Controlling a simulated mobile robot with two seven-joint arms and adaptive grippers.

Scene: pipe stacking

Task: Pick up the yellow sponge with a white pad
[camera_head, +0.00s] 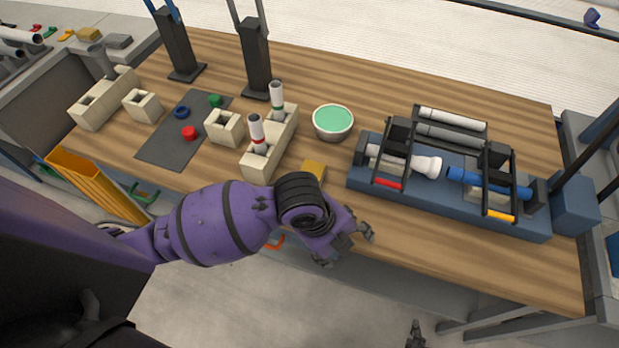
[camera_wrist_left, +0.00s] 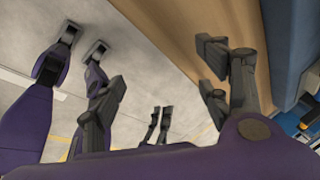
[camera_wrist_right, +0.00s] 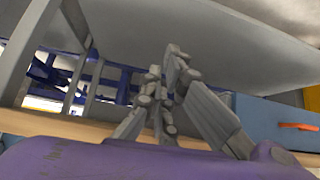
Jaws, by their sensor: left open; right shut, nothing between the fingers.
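A yellow block (camera_head: 314,168), likely the sponge, lies near the front edge of the wooden table (camera_head: 420,250), partly hidden behind my left wrist. I cannot make out a white pad on it. My left gripper (camera_head: 346,246) is open and empty, in front of and below the block, at the table's front edge. In the left wrist view its fingers (camera_wrist_left: 160,85) are wide apart. My right gripper (camera_head: 415,335) shows only as fingertips at the bottom of the head view, away from the table. In the right wrist view its fingers (camera_wrist_right: 165,75) are together and empty.
A blue rack (camera_head: 440,205) with pipes stands at the right. A green-filled bowl (camera_head: 333,122) is behind the yellow block. Cream holders (camera_head: 270,145) with two upright pipes stand left of it. Another yellow block (camera_head: 90,34) lies far left. An orange bin (camera_head: 100,185) stands at the left front.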

